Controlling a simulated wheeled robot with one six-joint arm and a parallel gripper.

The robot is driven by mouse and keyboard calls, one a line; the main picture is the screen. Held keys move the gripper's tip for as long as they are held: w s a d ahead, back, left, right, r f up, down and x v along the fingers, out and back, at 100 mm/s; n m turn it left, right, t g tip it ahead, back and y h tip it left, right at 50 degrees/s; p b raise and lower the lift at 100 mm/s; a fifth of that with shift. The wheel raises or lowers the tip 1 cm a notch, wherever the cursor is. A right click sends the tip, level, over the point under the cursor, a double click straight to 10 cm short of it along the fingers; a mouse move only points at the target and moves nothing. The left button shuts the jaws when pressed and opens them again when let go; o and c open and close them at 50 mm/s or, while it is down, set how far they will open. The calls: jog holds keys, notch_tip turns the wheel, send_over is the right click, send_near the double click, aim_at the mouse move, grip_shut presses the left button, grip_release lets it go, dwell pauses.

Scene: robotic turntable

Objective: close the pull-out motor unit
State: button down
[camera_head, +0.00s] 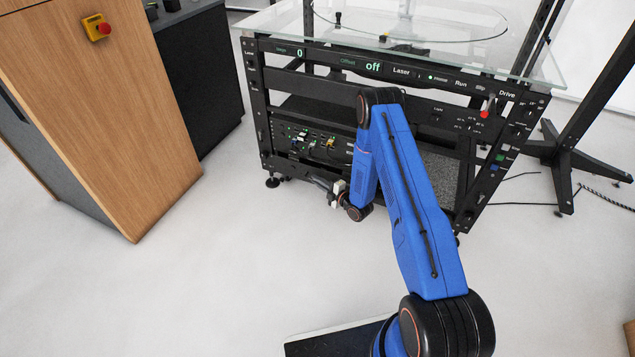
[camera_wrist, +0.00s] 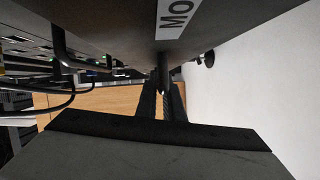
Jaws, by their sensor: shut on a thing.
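The pull-out motor unit (camera_head: 312,143) is a dark drawer with cables and small coloured parts, low on the left of the black rack. My arm reaches down to its front and partly covers its right side. My gripper (camera_head: 334,190) is at its lower front edge. In the wrist view the unit's dark front panel (camera_wrist: 120,22) fills the top, with a white label starting "Mo". My gripper's dark fingers (camera_wrist: 162,100) are shut on a narrow dark part of the unit below that label. Exactly which part is hard to tell. How far the unit stands out is unclear.
The black rack (camera_head: 400,68) carries a glass top (camera_head: 450,50) and a display panel. A wooden cabinet (camera_head: 120,110) with a red button stands at left. A black stand (camera_head: 575,150) and cables are at right. The pale floor in front is free.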

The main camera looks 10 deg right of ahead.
aim_at(323, 177)
jog(key=shift+w+d, duration=0.6)
jog(key=shift+w, duration=0.2)
jog(key=shift+w+d, duration=0.6)
jog(key=shift+w, duration=0.2)
jog(key=c, duration=1.9)
grip_release()
jog(key=v, duration=1.7)
jog(key=shift+s, duration=0.2)
jog(key=shift+d, duration=0.15)
